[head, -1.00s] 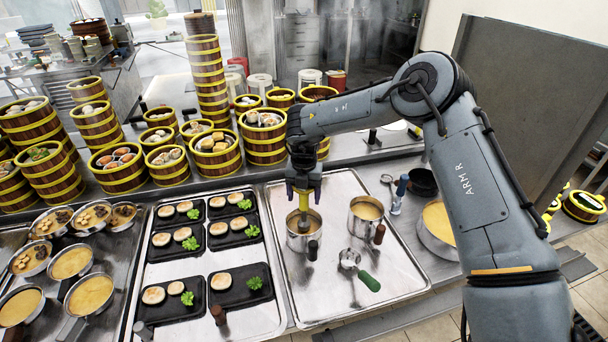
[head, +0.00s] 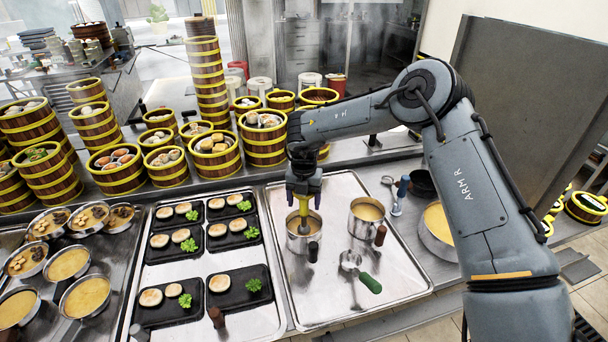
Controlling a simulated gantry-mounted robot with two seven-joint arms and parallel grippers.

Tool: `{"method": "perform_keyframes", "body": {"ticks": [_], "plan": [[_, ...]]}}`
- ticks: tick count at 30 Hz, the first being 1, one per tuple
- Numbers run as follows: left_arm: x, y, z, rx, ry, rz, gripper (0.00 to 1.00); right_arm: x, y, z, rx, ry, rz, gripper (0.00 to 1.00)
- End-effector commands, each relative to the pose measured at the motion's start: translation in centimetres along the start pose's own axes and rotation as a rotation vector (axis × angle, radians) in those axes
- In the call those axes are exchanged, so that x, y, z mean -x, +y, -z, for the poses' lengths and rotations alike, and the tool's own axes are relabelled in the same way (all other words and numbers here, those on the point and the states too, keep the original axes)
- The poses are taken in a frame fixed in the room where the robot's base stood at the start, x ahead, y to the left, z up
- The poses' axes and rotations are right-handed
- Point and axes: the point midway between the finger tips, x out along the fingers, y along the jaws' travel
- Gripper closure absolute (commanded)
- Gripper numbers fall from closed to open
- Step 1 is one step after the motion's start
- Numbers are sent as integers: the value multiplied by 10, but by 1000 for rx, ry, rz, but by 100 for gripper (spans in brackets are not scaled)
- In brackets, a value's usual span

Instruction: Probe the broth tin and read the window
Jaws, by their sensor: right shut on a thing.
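My right gripper (head: 303,190) is shut on a yellow probe (head: 304,208) and points straight down. The probe's lower end is over or inside a small metal tin of tan broth (head: 298,243) on the right tray. Whether its tip touches the broth I cannot tell. A second tin of broth (head: 366,211) with a brown handle stands to its right. The probe's reading window cannot be made out. My left gripper is not in view.
A green-handled ladle (head: 366,279) lies on the metal tray (head: 400,285). A large pot (head: 436,226) and a blue-handled tool (head: 401,192) are to the right. Black plates (head: 240,288) with buns fill the middle tray. Steamer stacks (head: 262,140) stand behind.

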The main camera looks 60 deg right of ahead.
Motion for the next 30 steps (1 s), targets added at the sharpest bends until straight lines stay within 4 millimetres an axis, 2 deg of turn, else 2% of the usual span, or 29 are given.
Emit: {"method": "perform_keyframes", "body": {"ticks": [30], "plan": [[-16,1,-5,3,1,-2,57,-21,0,0,0,0,-1,83]]}}
